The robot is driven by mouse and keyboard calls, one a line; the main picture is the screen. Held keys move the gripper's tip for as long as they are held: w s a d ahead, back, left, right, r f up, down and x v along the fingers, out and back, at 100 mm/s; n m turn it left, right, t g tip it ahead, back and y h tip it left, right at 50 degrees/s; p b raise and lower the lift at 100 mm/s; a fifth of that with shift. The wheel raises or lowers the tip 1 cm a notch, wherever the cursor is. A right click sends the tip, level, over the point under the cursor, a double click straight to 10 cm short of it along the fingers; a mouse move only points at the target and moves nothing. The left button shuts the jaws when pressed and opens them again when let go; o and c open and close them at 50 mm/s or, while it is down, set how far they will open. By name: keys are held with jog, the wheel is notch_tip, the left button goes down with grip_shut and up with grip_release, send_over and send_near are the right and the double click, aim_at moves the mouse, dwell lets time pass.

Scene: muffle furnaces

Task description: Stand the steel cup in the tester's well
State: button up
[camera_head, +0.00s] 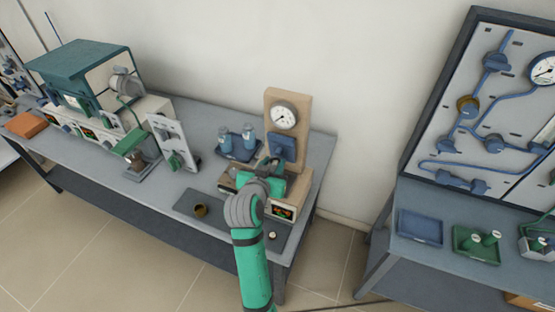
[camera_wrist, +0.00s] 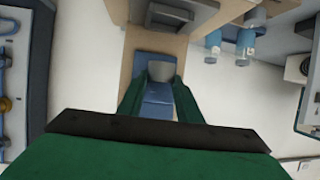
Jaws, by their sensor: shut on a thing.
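The tester is a tan stand with a round dial (camera_head: 284,117) on its column and a blue part (camera_head: 283,146) below the dial. My gripper (camera_head: 268,184) is at the front of the tester, low against its base. In the wrist view, my gripper (camera_wrist: 160,85) has its two green fingers on either side of a grey object, the steel cup (camera_wrist: 161,71), and is shut on it. Blue tester surfaces show around the cup there. My arm hides the cup and the well in the head view, so I cannot tell whether the cup is inside the well.
A blue tray (camera_head: 232,154) with two blue bottles stands left of the tester. A dark mat (camera_head: 222,222) with a small brown cup (camera_head: 201,210) lies at the bench front. A furnace (camera_head: 85,77) stands at the left. A second bench (camera_head: 440,255) is at the right.

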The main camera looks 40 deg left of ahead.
jog(key=shift+w+d+f, duration=0.1)
jog(key=shift+f, duration=3.35)
jog(key=o, duration=1.2)
jog(key=shift+c, duration=0.2)
jog(key=v, duration=1)
jog(key=shift+s, duration=0.3)
jog(key=shift+s+r, duration=0.1)
jog(key=shift+s, duration=0.05)
jog(key=shift+d, duration=0.15)
